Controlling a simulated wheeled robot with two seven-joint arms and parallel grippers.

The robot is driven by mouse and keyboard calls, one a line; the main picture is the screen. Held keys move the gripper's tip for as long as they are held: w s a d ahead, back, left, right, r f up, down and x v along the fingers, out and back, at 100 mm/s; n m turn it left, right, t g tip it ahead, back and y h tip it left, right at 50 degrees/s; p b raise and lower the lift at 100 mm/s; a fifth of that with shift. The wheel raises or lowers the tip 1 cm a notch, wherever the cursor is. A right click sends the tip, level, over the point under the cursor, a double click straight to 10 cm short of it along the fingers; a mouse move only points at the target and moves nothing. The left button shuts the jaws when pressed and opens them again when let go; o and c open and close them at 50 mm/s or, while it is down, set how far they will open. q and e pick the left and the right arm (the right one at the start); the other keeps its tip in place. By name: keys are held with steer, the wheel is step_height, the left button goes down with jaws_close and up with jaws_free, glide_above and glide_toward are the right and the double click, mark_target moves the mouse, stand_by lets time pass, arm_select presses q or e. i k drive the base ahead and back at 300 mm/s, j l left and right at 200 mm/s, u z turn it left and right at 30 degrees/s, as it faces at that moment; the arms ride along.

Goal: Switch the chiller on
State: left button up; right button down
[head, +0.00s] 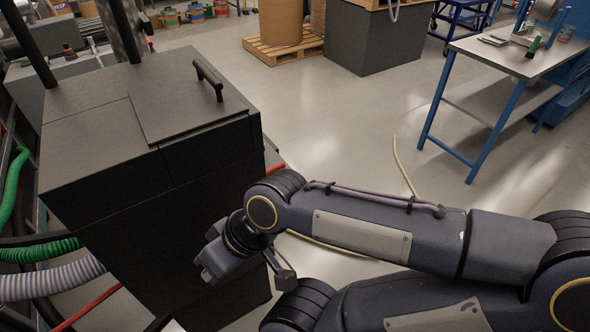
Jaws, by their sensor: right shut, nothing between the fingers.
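A dark box-shaped cabinet (190,200) stands at the left, with a lid (165,100) and a black bar handle (208,80) on top. It may be the chiller, but no label shows. No switch can be made out on its visible faces. My right arm reaches in from the right. My right gripper (210,262) is in front of the cabinet's lower front face, shut and empty. Whether it touches the cabinet cannot be told. The wrist and forearm hide part of the front face. My left gripper is not in view.
Green (40,251) and grey (50,281) ribbed hoses run at the lower left. A thin pale hose (403,165) lies on the floor. A blue-legged workbench (500,55) stands at the right. A pallet (283,52) with drums is at the back.

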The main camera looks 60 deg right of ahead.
mark_target(280, 165)
steer(key=z, duration=1.95)
steer(key=i+l, duration=0.15)
steer(key=l, duration=0.2)
steer(key=i+l, duration=0.2)
steer(key=l, duration=0.15)
steer(key=i+l, duration=0.15)
steer(key=l, duration=0.2)
steer(key=i+l, duration=0.2)
steer(key=l, duration=0.15)
steer(key=i+l, duration=0.15)
steer(key=l, duration=0.2)
steer(key=i, duration=0.2)
steer(key=i+j, duration=0.2)
steer(key=j, duration=0.2)
steer(key=z, duration=0.05)
